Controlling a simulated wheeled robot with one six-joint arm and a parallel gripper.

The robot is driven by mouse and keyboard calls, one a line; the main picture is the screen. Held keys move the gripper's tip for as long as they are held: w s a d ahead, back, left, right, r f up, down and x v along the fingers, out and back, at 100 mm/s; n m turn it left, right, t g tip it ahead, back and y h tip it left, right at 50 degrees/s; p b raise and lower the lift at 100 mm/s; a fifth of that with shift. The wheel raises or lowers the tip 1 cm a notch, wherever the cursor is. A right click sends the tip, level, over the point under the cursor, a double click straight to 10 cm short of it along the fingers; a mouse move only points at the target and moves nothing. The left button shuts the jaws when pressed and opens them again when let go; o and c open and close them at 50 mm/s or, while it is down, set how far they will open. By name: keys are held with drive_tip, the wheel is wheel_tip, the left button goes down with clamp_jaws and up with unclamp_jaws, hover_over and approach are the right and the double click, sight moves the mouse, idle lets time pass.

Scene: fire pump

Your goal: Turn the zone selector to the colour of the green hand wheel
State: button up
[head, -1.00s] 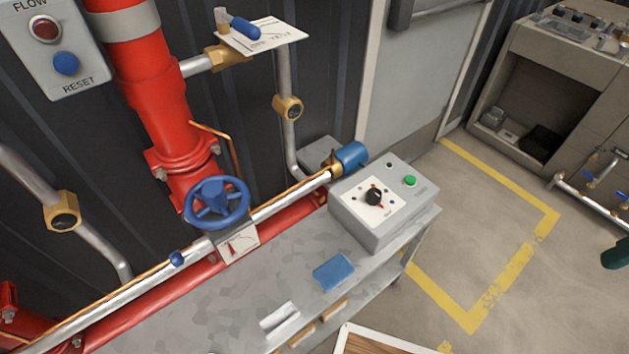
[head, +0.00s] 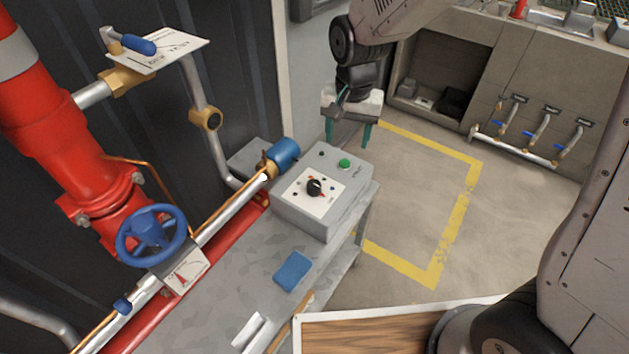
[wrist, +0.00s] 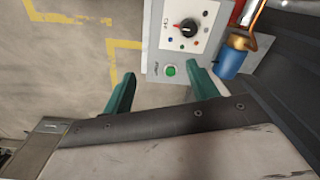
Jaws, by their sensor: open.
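The zone selector (head: 315,187) is a black knob on a white plate with small coloured dots, on top of a grey control box (head: 328,220). It also shows in the wrist view (wrist: 189,27). I cannot tell for certain which dot its pointer faces. My gripper (head: 348,133) is open and empty, with teal fingers pointing down, above and behind the box's far right side. In the wrist view its fingers (wrist: 160,78) are apart, with the selector beyond them. No green hand wheel shows now; the hand wheel (head: 151,235) on the red pipework is blue.
A green button (head: 344,163) sits on the box beside the selector plate. A blue-ended valve (head: 284,153) adjoins the box's left side. A blue block (head: 293,270) lies on the grey bench (head: 235,285). Taps (head: 545,130) stand along the right.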

drive_tip(key=m, duration=0.1)
hover_over(314, 183)
wheel_tip(314, 183, down, 11)
wheel_tip(314, 183, down, 8)
drive_tip(key=shift+r, duration=0.15)
drive_tip(key=c, duration=1)
